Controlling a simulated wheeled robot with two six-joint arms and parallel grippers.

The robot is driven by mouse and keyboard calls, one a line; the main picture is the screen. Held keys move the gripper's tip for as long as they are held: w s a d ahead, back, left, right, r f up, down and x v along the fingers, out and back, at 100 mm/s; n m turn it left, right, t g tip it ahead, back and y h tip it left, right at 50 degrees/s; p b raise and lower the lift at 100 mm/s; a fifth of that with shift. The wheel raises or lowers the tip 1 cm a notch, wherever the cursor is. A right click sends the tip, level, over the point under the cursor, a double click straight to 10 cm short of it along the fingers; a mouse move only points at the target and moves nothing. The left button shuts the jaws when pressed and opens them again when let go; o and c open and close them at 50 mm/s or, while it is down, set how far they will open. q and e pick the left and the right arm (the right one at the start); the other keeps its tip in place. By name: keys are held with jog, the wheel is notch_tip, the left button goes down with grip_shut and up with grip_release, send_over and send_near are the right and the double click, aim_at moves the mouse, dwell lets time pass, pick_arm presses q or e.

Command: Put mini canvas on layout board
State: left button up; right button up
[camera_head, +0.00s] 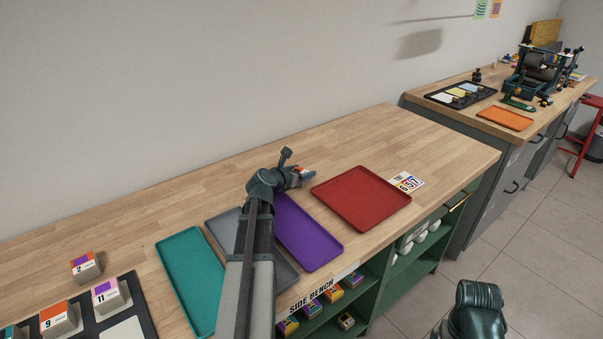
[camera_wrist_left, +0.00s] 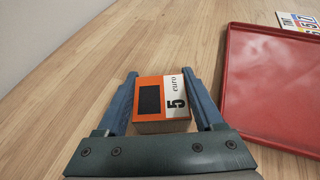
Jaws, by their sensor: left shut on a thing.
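My left gripper (camera_head: 301,176) is shut on a small orange and white block (camera_wrist_left: 160,100) above the bench, left of the red tray. The block has a dark rectangle, a large 5 and the word "euro" on top, and sits between the two fingers in the left wrist view. I cannot tell whether it is the mini canvas. A black board (camera_head: 139,302) with white squares is at the lower left of the head view, cut off by the frame; it may be the layout board. Blocks marked 9 (camera_head: 59,319) and 11 (camera_head: 110,296) stand on it.
A block marked 2 (camera_head: 86,266) stands behind the board. Teal (camera_head: 190,280), grey (camera_head: 222,232), purple (camera_head: 308,238) and red (camera_head: 361,198) trays lie along the bench. A printed card (camera_head: 407,182) lies beside the red tray. The bench's back strip is clear.

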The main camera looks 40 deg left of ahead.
pick_arm(q)
jog(key=o, duration=1.3)
jog(key=shift+o, duration=0.2)
jog(key=shift+s+r+p, duration=0.15)
jog(key=shift+r+p, duration=0.1)
jog(key=shift+p, duration=0.15)
jog(key=p+v, duration=0.4)
jog(key=v, duration=0.7)
jog(key=shift+s+r, duration=0.1)
jog(key=shift+s, duration=0.25)
